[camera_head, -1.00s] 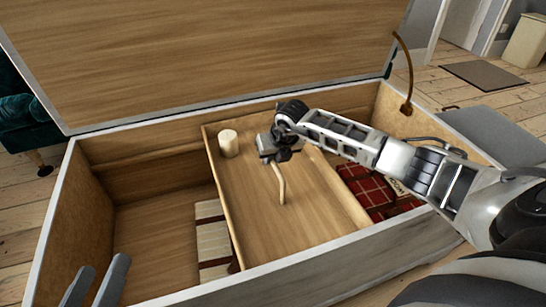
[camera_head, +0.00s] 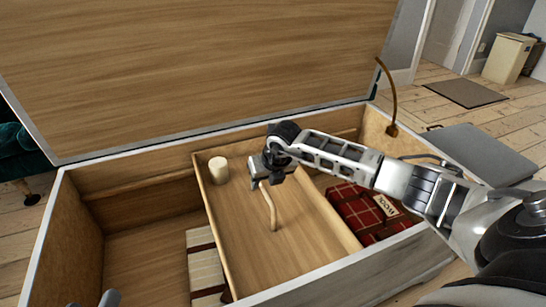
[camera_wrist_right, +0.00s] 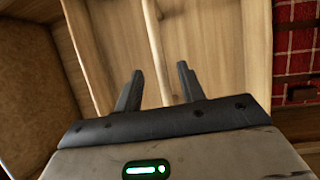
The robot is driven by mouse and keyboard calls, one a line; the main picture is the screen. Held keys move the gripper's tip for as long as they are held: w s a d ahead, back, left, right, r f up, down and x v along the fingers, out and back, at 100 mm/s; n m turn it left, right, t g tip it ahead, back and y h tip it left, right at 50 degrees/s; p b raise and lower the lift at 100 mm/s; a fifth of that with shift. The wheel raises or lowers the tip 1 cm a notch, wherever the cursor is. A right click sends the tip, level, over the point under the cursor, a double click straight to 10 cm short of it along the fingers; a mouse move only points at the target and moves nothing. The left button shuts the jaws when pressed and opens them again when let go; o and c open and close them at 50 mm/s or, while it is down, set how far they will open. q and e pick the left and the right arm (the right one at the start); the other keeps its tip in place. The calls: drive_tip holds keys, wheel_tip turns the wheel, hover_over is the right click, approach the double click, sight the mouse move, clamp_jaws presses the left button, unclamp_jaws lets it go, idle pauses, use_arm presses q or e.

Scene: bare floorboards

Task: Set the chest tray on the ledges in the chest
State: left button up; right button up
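The wooden chest tray (camera_head: 240,240) lies across the inside of the open chest (camera_head: 50,235), near its middle. I cannot tell whether its ends rest on the ledges (camera_head: 135,187). A cream cylinder (camera_head: 218,170) and a thin bent wooden piece (camera_head: 269,208) show on the tray. My right gripper (camera_head: 262,172) is over the tray, beside the cylinder and close to the bent piece's upper end. In the right wrist view its fingers (camera_wrist_right: 158,78) are apart, with a wooden strip running between them. My left gripper (camera_head: 92,301) barely shows at the bottom left, its tips apart.
A striped folded cloth (camera_head: 203,268) lies in the chest left of the tray, and a red plaid blanket (camera_head: 350,208) lies to the right. The raised lid (camera_head: 200,70) stands behind, with a curved brown strap (camera_head: 390,95) at its right. The chest's left floor is clear.

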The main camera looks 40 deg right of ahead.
use_arm(q)
drive_tip(key=p, duration=0.1)
drive_tip(key=a+f+m+y+p, duration=0.1)
drive_tip(key=f+g+y+p, duration=0.1)
drive_tip(key=shift+s+a+f+m+p, duration=0.1)
drive_tip(key=shift+s+a+m+p, duration=0.05)
drive_tip(key=shift+s+m+p, duration=0.15)
use_arm(e)
drive_tip(key=v, duration=1.3)
drive_tip(key=shift+w, duration=0.1)
